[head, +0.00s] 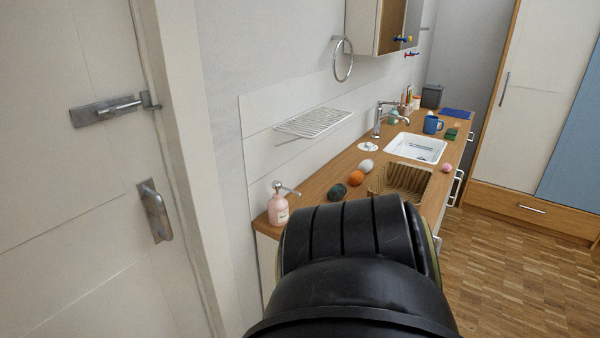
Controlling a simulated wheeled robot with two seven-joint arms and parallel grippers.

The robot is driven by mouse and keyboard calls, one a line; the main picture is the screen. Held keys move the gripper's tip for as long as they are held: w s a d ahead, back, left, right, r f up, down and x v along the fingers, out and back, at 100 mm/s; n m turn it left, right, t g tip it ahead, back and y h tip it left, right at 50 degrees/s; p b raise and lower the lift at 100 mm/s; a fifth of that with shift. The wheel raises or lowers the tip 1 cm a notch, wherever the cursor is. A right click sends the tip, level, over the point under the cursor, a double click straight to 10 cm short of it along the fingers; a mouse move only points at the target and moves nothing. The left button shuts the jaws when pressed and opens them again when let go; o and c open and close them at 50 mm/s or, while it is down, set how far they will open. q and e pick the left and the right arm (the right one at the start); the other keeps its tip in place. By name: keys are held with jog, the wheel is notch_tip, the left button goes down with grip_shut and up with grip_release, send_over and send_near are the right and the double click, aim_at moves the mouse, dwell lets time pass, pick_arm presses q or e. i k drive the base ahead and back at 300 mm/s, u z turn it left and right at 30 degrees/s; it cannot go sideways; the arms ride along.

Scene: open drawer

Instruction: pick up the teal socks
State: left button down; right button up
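I cannot clearly make out teal socks in the head view. A dark green, rounded bundle (337,191) lies on the wooden counter, left of an orange ball (356,178); it is too small to tell if it is rolled socks. A small teal item (393,116) sits by the tap, and a dark green item (451,134) lies right of the blue mug; neither is clear. A black arm link of mine fills the lower middle and hides the front of the counter. Neither gripper shows.
The wooden counter (318,184) holds a pink soap bottle (278,208), a brown ribbed basket (412,180), a white sink (415,148), a tap (378,122) and a blue mug (432,125). A pale door (75,200) stands at left. Parquet floor (520,265) is clear at right.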

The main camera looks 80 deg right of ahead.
aim_at(339, 190)
jog(key=z, duration=2.05)
